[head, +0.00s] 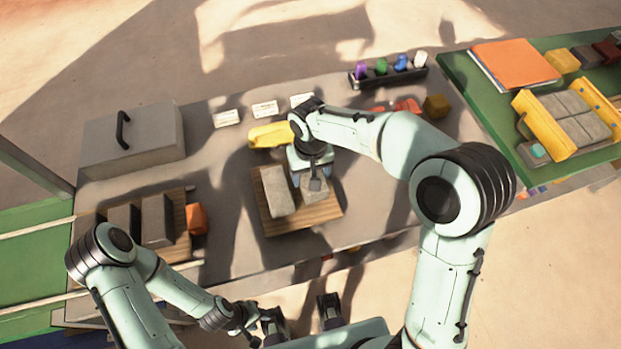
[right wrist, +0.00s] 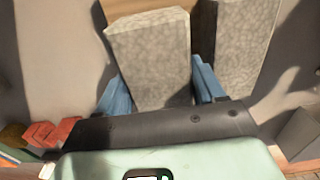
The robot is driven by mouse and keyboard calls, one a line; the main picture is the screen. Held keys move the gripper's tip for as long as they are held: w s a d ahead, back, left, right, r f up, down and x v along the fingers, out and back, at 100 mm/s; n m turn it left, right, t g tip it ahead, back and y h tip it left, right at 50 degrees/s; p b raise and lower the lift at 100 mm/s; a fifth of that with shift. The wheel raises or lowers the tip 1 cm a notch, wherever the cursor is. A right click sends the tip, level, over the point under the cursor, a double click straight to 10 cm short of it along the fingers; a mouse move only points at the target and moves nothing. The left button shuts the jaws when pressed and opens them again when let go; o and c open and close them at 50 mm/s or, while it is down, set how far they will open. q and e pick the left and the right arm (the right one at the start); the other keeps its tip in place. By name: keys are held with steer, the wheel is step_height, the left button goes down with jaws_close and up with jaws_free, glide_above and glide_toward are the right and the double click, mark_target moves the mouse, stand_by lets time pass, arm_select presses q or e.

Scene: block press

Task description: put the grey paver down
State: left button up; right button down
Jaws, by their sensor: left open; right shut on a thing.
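My right gripper (head: 314,172) is shut on a grey paver (head: 315,192) over the right part of a wooden board (head: 298,222) in the middle of the table. In the right wrist view the held paver (right wrist: 152,58) sits between the blue fingers (right wrist: 162,88). I cannot tell whether its underside touches the board. A second grey paver (head: 277,190) lies on the board just left of it; it also shows in the right wrist view (right wrist: 245,45), with a narrow gap between the two. My left gripper (head: 300,312) is open and empty at the bottom, short of the table's near edge.
A left wooden board (head: 182,250) bears grey blocks (head: 157,220) beside an orange block (head: 196,218). A grey handled box (head: 130,143) stands behind. A yellow object (head: 270,135) lies just beyond the middle board. A dark rack (head: 388,76) stands at the back. A yellow frame (head: 545,125) holds pavers at right.

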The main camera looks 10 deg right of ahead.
steer(key=shift+f, duration=1.4)
steer(key=shift+f, duration=0.1)
steer(key=shift+f, duration=0.15)
steer(key=shift+c, duration=2)
jaws_free()
steer(key=shift+r, duration=0.35)
step_height(320, 180, up, 12)
steer(key=shift+f+p, duration=0.15)
steer(key=shift+p, duration=0.5)
